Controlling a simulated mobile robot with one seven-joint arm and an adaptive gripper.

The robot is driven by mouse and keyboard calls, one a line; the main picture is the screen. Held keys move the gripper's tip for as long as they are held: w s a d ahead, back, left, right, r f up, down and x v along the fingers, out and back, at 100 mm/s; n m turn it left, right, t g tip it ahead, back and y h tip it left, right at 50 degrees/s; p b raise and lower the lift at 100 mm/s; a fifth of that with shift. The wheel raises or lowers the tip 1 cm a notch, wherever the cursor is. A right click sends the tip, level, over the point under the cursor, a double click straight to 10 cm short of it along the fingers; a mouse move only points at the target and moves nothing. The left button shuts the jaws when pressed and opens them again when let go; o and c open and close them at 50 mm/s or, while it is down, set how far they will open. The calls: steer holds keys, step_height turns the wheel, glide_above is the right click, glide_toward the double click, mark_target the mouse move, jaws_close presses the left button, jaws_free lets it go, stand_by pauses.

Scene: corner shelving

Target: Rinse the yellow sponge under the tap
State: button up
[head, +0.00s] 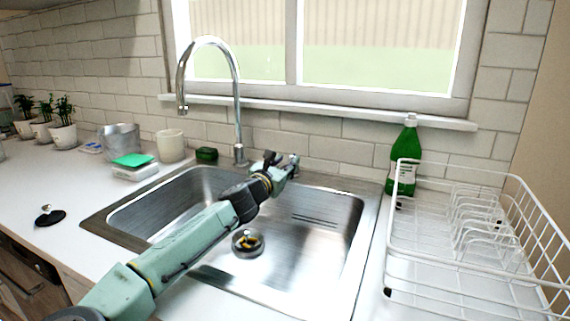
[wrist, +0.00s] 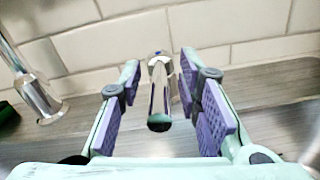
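The chrome tap (head: 238,110) rises behind the sink, its spout curving over the left part of the basin; no water shows. My gripper (head: 281,163) is at the sink's back edge, right of the tap's base. In the wrist view my gripper (wrist: 165,95) is open, with purple pads on both sides of a chrome lever (wrist: 160,90). A gap shows between the lever and each pad. The tap's base (wrist: 36,98) stands at the left of that view. I cannot make out a yellow sponge for certain; small yellow patches (head: 247,241) show at the dark sink drain.
The steel sink (head: 330,225) lies below my arm. A white wire dish rack (head: 450,262) and green bottle (head: 405,155) stand right. A white cup (head: 170,145), dark green item (head: 206,154) and green-topped white box (head: 133,170) stand left. A window ledge runs behind.

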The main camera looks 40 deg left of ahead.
jaws_close()
stand_by(0.7)
